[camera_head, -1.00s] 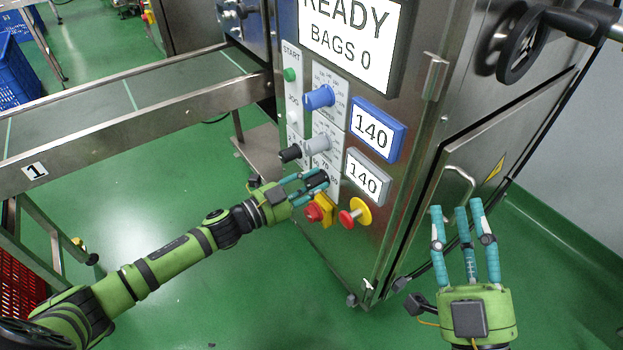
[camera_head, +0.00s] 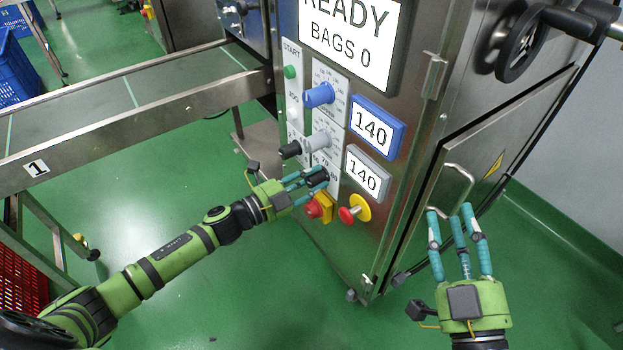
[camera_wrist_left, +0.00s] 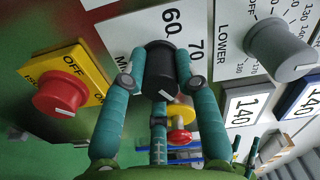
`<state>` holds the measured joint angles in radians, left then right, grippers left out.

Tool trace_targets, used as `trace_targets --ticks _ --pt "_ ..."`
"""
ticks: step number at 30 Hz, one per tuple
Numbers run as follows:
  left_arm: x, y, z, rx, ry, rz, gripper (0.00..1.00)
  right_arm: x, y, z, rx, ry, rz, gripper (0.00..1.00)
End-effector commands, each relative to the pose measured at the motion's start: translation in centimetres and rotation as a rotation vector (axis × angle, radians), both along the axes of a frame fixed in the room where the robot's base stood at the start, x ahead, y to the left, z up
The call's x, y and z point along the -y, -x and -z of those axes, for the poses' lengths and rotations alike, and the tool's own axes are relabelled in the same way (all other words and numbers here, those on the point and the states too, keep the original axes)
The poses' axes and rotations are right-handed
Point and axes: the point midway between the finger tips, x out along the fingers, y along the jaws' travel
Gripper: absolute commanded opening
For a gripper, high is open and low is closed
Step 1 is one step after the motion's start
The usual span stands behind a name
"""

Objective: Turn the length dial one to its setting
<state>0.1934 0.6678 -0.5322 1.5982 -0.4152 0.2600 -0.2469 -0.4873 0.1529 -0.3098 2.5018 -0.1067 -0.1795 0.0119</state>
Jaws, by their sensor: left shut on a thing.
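My left gripper (camera_head: 316,179) has its blue-green fingers around a black dial (camera_wrist_left: 162,66) on the machine's front panel. It is shut on this dial, whose white pointer line shows in the left wrist view. The scale beside the dial reads 60 and 70, with part of "MIN". No label naming it length dial one is readable. A blue dial (camera_head: 319,96), a grey dial (camera_head: 316,142) and another black dial (camera_head: 290,150) sit higher on the panel. My right gripper (camera_head: 457,212) is open and empty, in front of the machine's right side.
A blue-framed display (camera_head: 374,128) and a grey-framed display (camera_head: 363,176) both read 140. The large screen (camera_head: 348,40) reads READY, BAGS 0. A red knob on a yellow plate (camera_head: 318,208) and a red button (camera_head: 348,215) sit just below the held dial. A conveyor (camera_head: 130,90) runs left.

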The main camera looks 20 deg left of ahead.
Motion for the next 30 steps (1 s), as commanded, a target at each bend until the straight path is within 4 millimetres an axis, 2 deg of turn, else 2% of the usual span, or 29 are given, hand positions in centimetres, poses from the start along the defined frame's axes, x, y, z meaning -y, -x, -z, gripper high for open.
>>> trace_targets --ticks 4,5,6,7,16,20,30 --pt "0.3 0.1 -0.1 0.004 0.001 0.006 0.00 0.0 0.0 0.0 0.000 0.000 0.000 0.40" --pt "0.3 0.1 -0.1 0.004 0.001 0.006 0.35 0.0 0.0 0.0 0.000 0.000 0.000 0.40" --pt "0.3 0.1 -0.1 0.003 0.001 0.006 0.51 0.0 0.0 0.0 0.000 0.000 0.000 0.40" --pt "0.2 0.1 -0.1 0.003 0.001 0.005 0.55 0.0 0.0 0.0 0.000 0.000 0.000 0.40" --pt "0.1 0.1 0.0 0.000 0.000 0.002 0.55 0.0 0.0 0.1 -0.003 0.000 0.002 0.40" --pt "-0.4 0.7 0.1 -0.002 0.000 0.001 0.55 0.0 -0.1 0.1 -0.003 0.000 0.002 0.40" --pt "-4.2 5.7 0.2 -0.005 -0.001 0.002 0.55 0.0 0.0 0.0 -0.001 0.000 0.001 0.40"
